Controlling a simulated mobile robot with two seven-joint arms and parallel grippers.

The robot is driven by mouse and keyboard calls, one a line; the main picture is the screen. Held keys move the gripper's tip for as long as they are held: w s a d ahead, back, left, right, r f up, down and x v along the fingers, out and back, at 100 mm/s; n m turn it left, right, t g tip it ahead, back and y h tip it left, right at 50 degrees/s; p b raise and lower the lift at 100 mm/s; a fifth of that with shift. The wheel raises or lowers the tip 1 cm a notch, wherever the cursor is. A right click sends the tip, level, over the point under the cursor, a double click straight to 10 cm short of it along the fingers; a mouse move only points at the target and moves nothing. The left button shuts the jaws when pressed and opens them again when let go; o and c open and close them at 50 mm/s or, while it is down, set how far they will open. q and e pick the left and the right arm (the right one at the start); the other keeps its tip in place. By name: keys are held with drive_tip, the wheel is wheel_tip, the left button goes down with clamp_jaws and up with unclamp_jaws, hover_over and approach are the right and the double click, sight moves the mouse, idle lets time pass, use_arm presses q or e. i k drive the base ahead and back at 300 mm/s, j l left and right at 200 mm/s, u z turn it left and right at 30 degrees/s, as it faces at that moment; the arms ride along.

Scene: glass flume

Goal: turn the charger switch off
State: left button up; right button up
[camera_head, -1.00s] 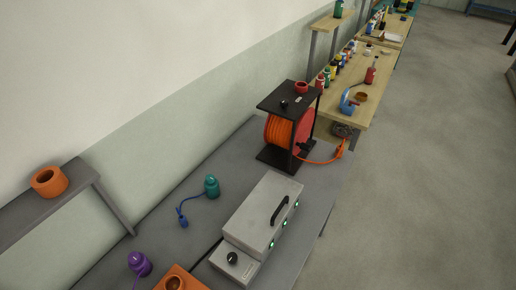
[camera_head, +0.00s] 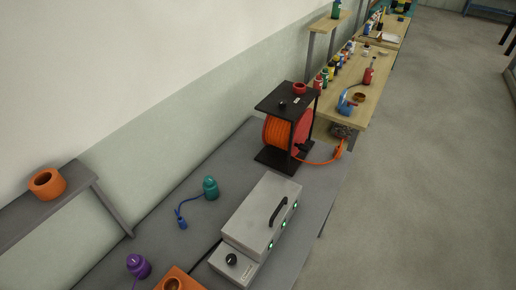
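The charger is a light grey metal box (camera_head: 258,215) with a black carry handle on its top, near the front of the grey bench. Green lights glow along its right side. A lower step at its near end carries a black round knob (camera_head: 231,259), which looks like the charger switch. A small label sits beside the knob, too small to read. Neither of my grippers is in the picture.
An orange cable reel in a black frame (camera_head: 273,158) stands behind the charger. A teal plug-like item (camera_head: 210,188) with a blue lead, a purple one (camera_head: 138,266) and an orange block (camera_head: 180,280) lie to the left. Open floor (camera_head: 430,180) lies right.

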sight(231, 259)
drive_tip(key=u, duration=0.35)
drive_tip(key=j+z, duration=0.2)
drive_tip(key=j, duration=0.25)
drive_tip(key=i+l+u, duration=0.1)
drive_tip(key=u, duration=0.2)
drive_tip(key=i+l+u, duration=0.3)
drive_tip(key=k+j, duration=0.05)
drive_tip(key=j, duration=0.05)
